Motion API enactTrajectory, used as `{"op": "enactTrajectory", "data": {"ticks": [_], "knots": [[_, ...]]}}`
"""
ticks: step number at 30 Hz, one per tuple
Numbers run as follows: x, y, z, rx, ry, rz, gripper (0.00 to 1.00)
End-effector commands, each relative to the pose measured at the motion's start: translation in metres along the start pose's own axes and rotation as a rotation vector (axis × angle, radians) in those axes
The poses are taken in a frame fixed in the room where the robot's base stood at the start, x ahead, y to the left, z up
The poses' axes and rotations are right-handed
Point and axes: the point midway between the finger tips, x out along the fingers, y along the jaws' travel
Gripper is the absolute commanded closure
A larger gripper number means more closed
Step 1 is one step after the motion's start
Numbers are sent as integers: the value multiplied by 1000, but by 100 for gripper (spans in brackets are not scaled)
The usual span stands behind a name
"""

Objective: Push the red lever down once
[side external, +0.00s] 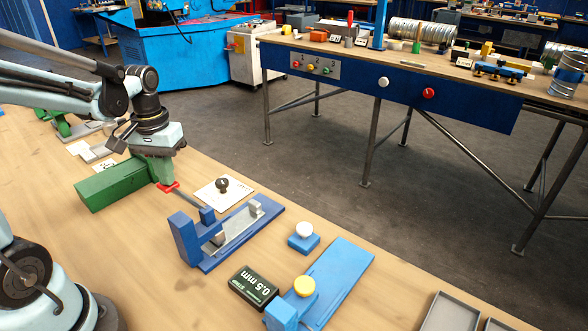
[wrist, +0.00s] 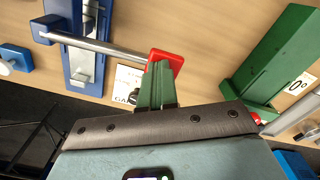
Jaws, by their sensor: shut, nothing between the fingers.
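The lever is a metal rod (side external: 188,200) with a red grip (side external: 168,187) at its free end. It runs from a blue block on the blue fixture (side external: 262,213). In the wrist view the rod (wrist: 100,47) runs left from the red grip (wrist: 179,60) to the blue block (wrist: 41,28). My gripper (side external: 163,180) has green fingers and is shut and empty. Its fingertips are right at the red grip, which shows around them in the wrist view (wrist: 158,68). I cannot tell whether they press on it. The fingers hide part of the grip.
A green box (side external: 108,187) stands close beside my gripper. A white card with a black knob (side external: 222,185) lies behind the lever. A white button on a blue base (side external: 304,231), a black 0.5 mm box (side external: 253,287) and a yellow button (side external: 304,285) stand to the right.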

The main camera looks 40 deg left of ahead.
Motion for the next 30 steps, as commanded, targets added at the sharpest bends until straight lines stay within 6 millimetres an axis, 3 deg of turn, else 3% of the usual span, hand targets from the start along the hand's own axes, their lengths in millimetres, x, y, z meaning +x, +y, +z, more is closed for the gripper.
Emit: {"op": "enactTrajectory", "data": {"ticks": [30], "knots": [[-74, 0, 0, 0, -1, 1, 100]]}}
